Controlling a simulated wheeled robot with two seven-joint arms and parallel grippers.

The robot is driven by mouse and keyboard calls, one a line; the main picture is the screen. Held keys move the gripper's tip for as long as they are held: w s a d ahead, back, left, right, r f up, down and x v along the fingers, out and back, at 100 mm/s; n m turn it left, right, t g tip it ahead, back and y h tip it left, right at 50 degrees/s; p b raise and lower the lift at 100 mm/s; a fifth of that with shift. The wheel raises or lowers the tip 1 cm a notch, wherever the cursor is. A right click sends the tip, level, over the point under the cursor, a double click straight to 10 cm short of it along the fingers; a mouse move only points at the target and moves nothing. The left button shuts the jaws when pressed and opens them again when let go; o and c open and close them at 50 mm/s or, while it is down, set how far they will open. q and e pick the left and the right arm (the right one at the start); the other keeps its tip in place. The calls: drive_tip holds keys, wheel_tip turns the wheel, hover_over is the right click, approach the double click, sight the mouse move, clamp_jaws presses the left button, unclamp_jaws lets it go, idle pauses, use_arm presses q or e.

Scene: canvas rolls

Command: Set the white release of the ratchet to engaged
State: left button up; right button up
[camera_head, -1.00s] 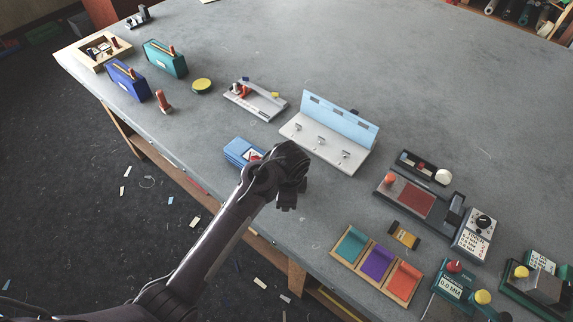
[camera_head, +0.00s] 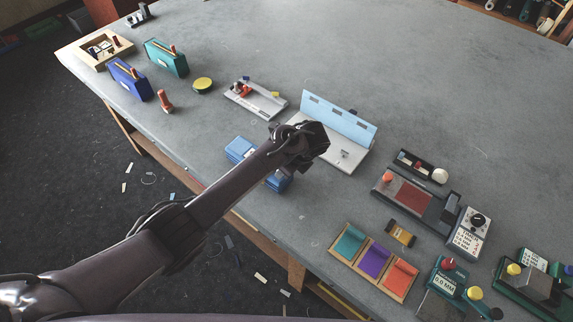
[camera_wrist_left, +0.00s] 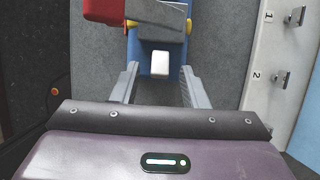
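A blue device (camera_wrist_left: 147,66), which looks like the ratchet, shows in the left wrist view with a white release (camera_wrist_left: 160,64) near its lower end. A red part (camera_wrist_left: 104,10) and a grey plate with yellow ends are at its upper end. My left gripper (camera_wrist_left: 160,82) is open, its fingers apart on both sides below the white release; I cannot tell whether they touch it. In the head view my left gripper (camera_head: 318,142) is over the front of the hook board, and the blue device (camera_head: 239,149) is partly hidden by my forearm. My right gripper is not in view.
A white hook board with a light blue back (camera_head: 340,118) stands beside my left gripper; its numbered hooks (camera_wrist_left: 281,78) show at right in the wrist view. A grey fixture with a red handle (camera_head: 256,98) is farther left. Colored trays (camera_head: 375,261) lie right. The table's far middle is clear.

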use_arm(q)
drive_tip(key=shift+f, duration=0.1)
clamp_jaws()
drive_tip(key=shift+h, duration=0.3)
drive_tip(key=g+h, duration=0.1)
drive_tip(key=a+g+h, duration=0.1)
drive_tip(key=shift+w+r+h, duration=0.3)
drive_tip(key=shift+w+r, duration=0.05)
drive_tip(key=shift+w, duration=0.05)
drive_tip(key=shift+w+a+r+g+h, duration=0.1)
drive_tip(key=shift+w+a+g+h, duration=0.15)
drive_tip(key=shift+g+h, duration=0.35)
drive_tip(key=shift+w+a+r+g+h, duration=0.15)
drive_tip(key=shift+a+g+h, duration=0.25)
drive_tip(key=shift+h, duration=0.3)
drive_tip(key=shift+f, duration=0.15)
